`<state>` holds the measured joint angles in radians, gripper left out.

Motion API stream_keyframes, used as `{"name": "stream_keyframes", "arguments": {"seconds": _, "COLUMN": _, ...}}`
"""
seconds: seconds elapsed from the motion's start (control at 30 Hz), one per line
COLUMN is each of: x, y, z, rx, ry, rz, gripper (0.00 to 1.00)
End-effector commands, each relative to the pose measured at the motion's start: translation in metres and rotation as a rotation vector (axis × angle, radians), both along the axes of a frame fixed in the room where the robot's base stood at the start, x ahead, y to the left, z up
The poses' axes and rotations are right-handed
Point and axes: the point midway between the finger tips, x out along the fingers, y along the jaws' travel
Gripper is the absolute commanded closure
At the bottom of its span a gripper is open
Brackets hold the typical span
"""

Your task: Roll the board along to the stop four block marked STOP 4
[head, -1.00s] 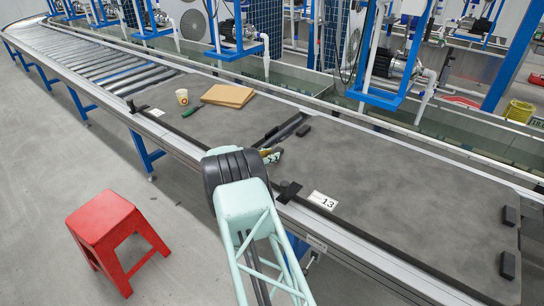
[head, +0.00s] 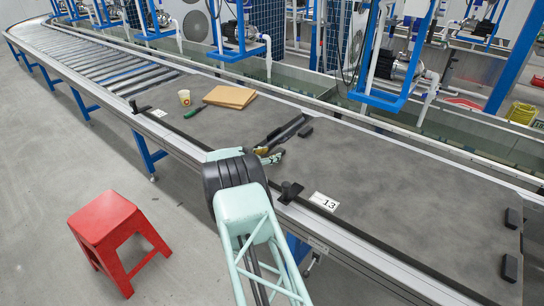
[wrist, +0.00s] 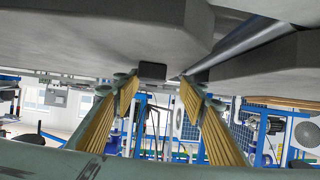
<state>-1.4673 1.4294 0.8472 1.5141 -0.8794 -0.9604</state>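Two flat grey boards lie on the conveyor in the head view. The left board (head: 215,125) carries small items. A dark gap separates them. A black block (head: 290,190) stands at the near rail by the tag, another (head: 135,106) farther left; no STOP 4 marking is legible. My gripper (head: 269,155) is at the gap, partly hidden by my arm. In the wrist view its two yellow-padded fingers (wrist: 158,90) are apart, below the boards' grey undersides, with a dark block (wrist: 152,72) beyond them.
A cup (head: 185,97), a brown box (head: 230,96) and a green-handled tool (head: 192,112) lie on the left board. Bare rollers (head: 95,60) continue at upper left. A red stool (head: 105,225) stands on the floor. Blue pump frames (head: 385,85) line the far side.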

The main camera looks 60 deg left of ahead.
Motion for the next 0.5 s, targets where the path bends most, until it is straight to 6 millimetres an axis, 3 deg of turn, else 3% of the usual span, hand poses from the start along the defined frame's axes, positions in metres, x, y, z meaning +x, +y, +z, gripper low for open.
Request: {"name": "stream_keyframes", "arguments": {"seconds": 0.5, "x": 0.0011, "y": -0.0026, "z": -0.0025, "rx": -0.003, "ry": 0.0, "rz": -0.004, "gripper": 0.62}}
